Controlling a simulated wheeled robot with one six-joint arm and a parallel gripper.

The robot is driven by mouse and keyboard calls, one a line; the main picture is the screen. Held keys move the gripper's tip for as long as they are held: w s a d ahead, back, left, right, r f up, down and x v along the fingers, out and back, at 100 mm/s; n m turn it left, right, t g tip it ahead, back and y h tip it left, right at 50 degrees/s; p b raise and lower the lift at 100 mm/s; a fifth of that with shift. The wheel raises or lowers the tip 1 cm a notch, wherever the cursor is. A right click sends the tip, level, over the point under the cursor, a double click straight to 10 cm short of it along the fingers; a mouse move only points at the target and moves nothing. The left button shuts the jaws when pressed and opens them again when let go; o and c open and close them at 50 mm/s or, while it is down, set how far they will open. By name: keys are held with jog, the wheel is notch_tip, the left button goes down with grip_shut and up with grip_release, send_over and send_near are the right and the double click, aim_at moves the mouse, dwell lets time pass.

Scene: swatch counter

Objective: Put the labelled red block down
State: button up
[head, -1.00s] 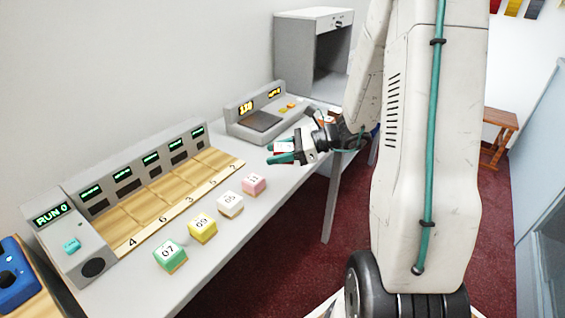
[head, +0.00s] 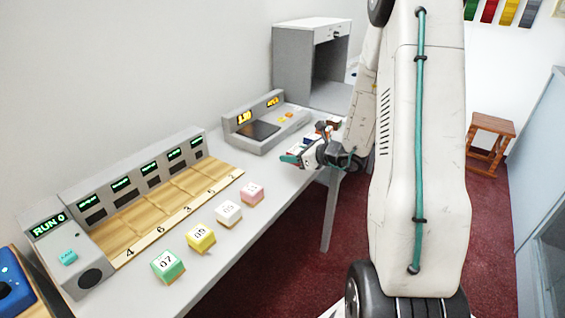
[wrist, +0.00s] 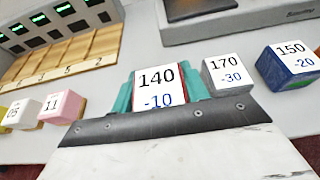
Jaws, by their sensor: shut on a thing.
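The labelled red block (wrist: 157,90) shows in the wrist view, with 140 and -10 on its white top and thin red edges. My gripper (head: 292,158) is shut on it, with a teal finger on each side. In the head view my gripper is low over the grey counter (head: 215,215), at its right part, in front of the scale-like device, and mostly hides the block. I cannot tell whether the block touches the counter. Close on its right in the wrist view is a grey block (wrist: 229,75) marked 170, -30.
A blue block (wrist: 290,62) marked 150, -20 stands farther right. Pink (head: 252,194), white (head: 228,213), yellow (head: 201,238) and green (head: 168,266) blocks line the counter left of my gripper. Behind are the device (head: 268,122) and numbered wooden bays (head: 172,200). Bare counter separates pink block and gripper.

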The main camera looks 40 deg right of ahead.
aim_at(282, 168)
jog(key=w+a, duration=0.2)
jog(key=w, duration=0.1)
jog(key=shift+f, duration=1.9)
jog(key=shift+f, duration=0.15)
jog(key=o, duration=1)
